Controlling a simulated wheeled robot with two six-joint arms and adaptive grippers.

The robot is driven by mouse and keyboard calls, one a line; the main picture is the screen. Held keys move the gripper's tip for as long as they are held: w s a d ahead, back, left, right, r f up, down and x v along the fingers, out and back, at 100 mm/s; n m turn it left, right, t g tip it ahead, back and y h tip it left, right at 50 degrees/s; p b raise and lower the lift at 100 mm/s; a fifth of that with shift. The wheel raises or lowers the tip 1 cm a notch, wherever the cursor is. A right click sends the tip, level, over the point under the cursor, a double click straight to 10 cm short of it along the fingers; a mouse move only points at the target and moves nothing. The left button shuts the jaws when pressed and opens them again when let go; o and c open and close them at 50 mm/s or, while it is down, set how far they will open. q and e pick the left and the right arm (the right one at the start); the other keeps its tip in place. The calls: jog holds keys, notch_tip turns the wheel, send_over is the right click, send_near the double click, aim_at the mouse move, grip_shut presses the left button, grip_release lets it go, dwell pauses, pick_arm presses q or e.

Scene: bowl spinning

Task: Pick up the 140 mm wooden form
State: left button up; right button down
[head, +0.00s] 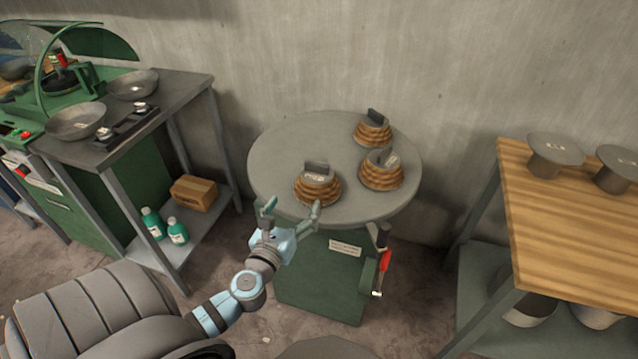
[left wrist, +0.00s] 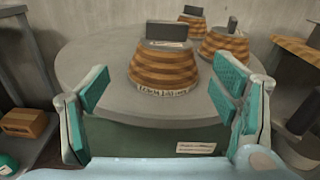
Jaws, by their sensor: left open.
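Three ribbed wooden forms, each with a dark upright block on top, stand on a round grey table (head: 270,160). The near form (head: 317,190) is at the front edge, another (head: 381,172) is to its right, and a third (head: 372,131) is at the back. Their labels are too small to read, so I cannot tell which is the 140 mm one. My left gripper (head: 292,208) is open and empty at the table's front edge, just short of the near form. In the left wrist view the near form (left wrist: 163,72) shows beyond and between the spread fingers. My right gripper is not in view.
The other two forms stand close behind the near one. A green cabinet (head: 318,277) with a red-handled tool (head: 384,262) is below the table. A workbench with metal bowls (head: 76,122) is at left, a wooden bench (head: 575,225) at right. The table's left side is clear.

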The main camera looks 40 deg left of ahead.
aim_at(316, 166)
pick_arm(q)
jog(key=shift+m+t, duration=0.3)
jog(key=shift+m, duration=0.2)
jog(key=x, duration=0.4)
jog(key=r+b+x, duration=0.1)
jog(key=x, duration=0.4)
jog(key=d+x, duration=0.1)
jog(key=x, duration=0.4)
jog(key=shift+w+r, duration=0.15)
jog(key=shift+r, duration=0.1)
jog(key=shift+w+a, duration=0.1)
jog(key=shift+w, duration=0.2)
jog(key=shift+s, duration=0.15)
jog(key=c, duration=0.7)
grip_shut()
